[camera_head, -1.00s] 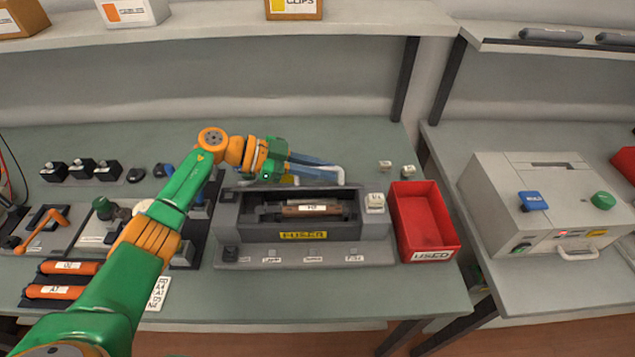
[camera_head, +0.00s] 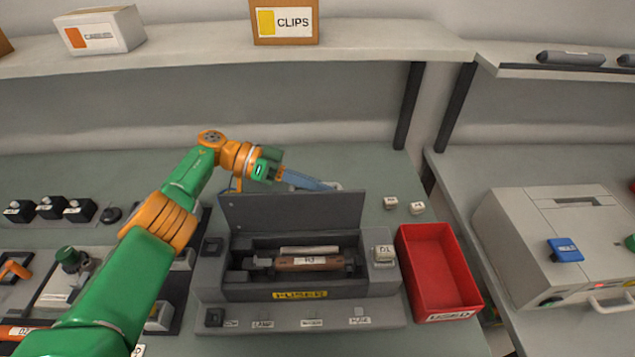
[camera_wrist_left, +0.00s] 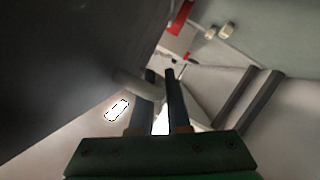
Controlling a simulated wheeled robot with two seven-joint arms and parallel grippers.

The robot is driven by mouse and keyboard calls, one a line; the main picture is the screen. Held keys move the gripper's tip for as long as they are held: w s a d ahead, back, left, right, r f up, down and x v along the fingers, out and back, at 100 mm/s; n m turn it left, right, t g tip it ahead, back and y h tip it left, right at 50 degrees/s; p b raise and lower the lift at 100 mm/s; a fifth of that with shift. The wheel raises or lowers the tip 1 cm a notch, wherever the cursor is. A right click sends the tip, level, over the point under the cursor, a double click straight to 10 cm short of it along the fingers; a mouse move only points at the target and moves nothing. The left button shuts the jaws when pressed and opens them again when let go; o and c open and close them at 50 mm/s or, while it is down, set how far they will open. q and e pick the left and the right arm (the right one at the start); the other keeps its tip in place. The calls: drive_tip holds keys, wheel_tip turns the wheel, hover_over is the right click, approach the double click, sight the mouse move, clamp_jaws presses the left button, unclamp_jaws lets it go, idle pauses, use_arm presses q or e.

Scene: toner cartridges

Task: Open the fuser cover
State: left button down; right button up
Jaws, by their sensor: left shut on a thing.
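The fuser (camera_head: 300,292) is a grey box with a yellow label, open at the top, with a brown roller (camera_head: 302,264) inside. Its dark grey cover (camera_head: 292,212) stands raised along the back edge, its inner face towards me. My left gripper (camera_head: 328,187) is behind the cover, its tips partly hidden there. In the left wrist view the narrow fingers (camera_wrist_left: 160,98) are shut on a pale bar-like handle (camera_wrist_left: 133,84) beside the dark cover (camera_wrist_left: 80,60). My right gripper is not in view.
A red bin (camera_head: 437,270) stands close to the fuser's right. Two small white-topped blocks (camera_head: 404,206) lie behind it. A grey machine (camera_head: 550,240) stands on the right-hand table. A shelf (camera_head: 200,55) with boxes runs above the back of the bench.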

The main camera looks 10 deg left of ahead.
use_arm(q)
drive_tip(key=shift+w+f, duration=0.15)
drive_tip(key=shift+f, duration=0.05)
drive_tip(key=shift+n, duration=0.3)
drive_tip(key=c, duration=1.2)
unclamp_jaws()
drive_tip(key=shift+o, duration=0.2)
